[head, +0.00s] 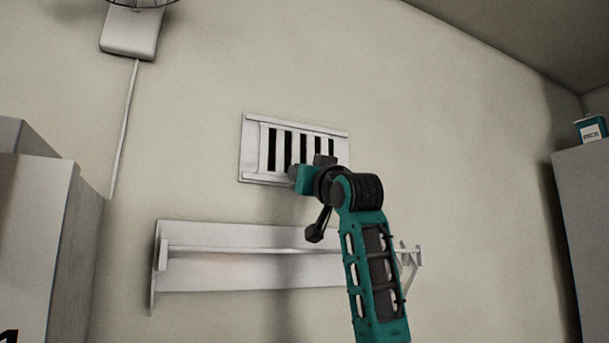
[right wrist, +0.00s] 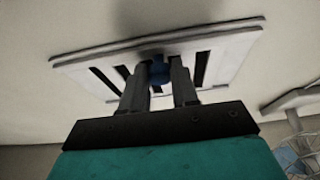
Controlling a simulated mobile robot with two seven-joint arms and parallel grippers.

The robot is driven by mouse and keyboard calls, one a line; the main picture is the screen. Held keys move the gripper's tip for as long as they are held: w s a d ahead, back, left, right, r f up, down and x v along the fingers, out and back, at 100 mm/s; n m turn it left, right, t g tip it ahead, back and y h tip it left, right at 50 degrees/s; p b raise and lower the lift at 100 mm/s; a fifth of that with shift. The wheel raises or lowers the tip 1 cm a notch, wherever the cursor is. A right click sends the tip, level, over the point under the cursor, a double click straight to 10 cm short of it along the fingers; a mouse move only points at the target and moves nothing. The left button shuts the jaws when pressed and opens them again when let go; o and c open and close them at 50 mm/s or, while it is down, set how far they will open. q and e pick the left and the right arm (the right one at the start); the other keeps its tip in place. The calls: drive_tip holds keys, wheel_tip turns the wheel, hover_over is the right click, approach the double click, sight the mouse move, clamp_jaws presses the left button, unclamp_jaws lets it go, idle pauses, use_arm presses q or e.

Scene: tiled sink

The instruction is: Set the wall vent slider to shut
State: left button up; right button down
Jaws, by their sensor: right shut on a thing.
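The white wall vent (head: 255,150) is on the wall ahead. Its dark slots show as several open gaps between white bars. The vent also fills the upper part of the right wrist view (right wrist: 225,62). A blue slider knob (right wrist: 158,72) stands out from its face, between the two fingers of my right gripper (right wrist: 160,84). In the head view my right gripper (head: 318,163) is at the vent's lower right part and hides that part and the knob. The gripper is shut on the knob. My left gripper is not in view.
A white wall shelf with a rail (head: 230,273) is below the vent, partly behind my right arm. A white box with a cable (head: 130,34) is on the wall at upper left. Cabinets stand left (head: 32,230) and right (head: 585,220). A blue tin (head: 590,129) sits on the right one.

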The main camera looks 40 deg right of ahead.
drive_tip(key=shift+s+d, duration=0.2)
drive_tip(key=shift+d, duration=0.35)
drive_tip(key=shift+s+d, duration=0.15)
drive_tip(key=shift+d, duration=0.35)
drive_tip(key=c, duration=1.3)
unclamp_jaws()
drive_tip(key=o, duration=0.4)
drive_tip(key=shift+s+d, duration=0.1)
drive_tip(key=shift+d, duration=0.05)
drive_tip(key=shift+o, duration=0.2)
drive_tip(key=b+v, duration=0.4)
drive_tip(key=v, duration=0.9)
